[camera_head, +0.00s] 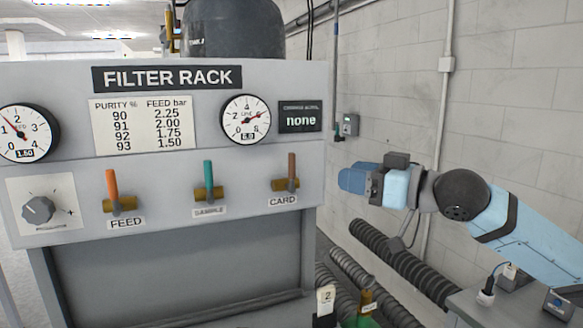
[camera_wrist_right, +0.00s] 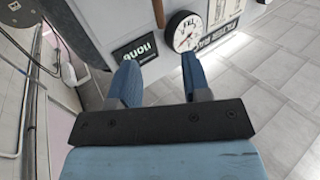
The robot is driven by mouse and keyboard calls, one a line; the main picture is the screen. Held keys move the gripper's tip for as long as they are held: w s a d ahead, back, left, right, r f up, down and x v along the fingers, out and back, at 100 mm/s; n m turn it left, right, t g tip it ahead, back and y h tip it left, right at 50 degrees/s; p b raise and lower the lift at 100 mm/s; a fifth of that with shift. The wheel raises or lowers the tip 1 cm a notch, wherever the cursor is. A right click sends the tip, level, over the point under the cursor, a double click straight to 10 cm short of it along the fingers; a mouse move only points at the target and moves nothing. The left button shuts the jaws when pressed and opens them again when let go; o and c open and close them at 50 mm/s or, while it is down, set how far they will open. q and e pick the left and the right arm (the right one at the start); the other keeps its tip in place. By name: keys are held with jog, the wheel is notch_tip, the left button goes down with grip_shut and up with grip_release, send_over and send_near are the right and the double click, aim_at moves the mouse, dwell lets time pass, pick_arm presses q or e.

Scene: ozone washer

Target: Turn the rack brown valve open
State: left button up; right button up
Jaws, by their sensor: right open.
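The brown valve (camera_head: 291,172) is on the right of the filter rack's front panel, above the label CARD. Its brown handle stands upright on a brass body. My right gripper (camera_head: 348,180) is to the right of the rack, apart from the valve. In the right wrist view my right gripper (camera_wrist_right: 160,65) is open and empty, its two blue fingers spread. A brown handle (camera_wrist_right: 158,12) shows at the top there, beyond the gap between the fingers. My left gripper is not in view.
An orange FEED valve (camera_head: 112,187) and a green SAMPLE valve (camera_head: 209,182) sit left of the brown one. Gauges and a "none" display (camera_head: 300,117) are above. Corrugated hoses (camera_head: 400,262) run low along the wall. A grey table (camera_head: 480,309) is at lower right.

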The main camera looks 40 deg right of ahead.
aim_at(291, 186)
jog(key=p+x, duration=0.6)
jog(key=x, duration=0.7)
jog(key=shift+w+a, duration=0.1)
jog(key=shift+w, duration=0.3)
grip_shut()
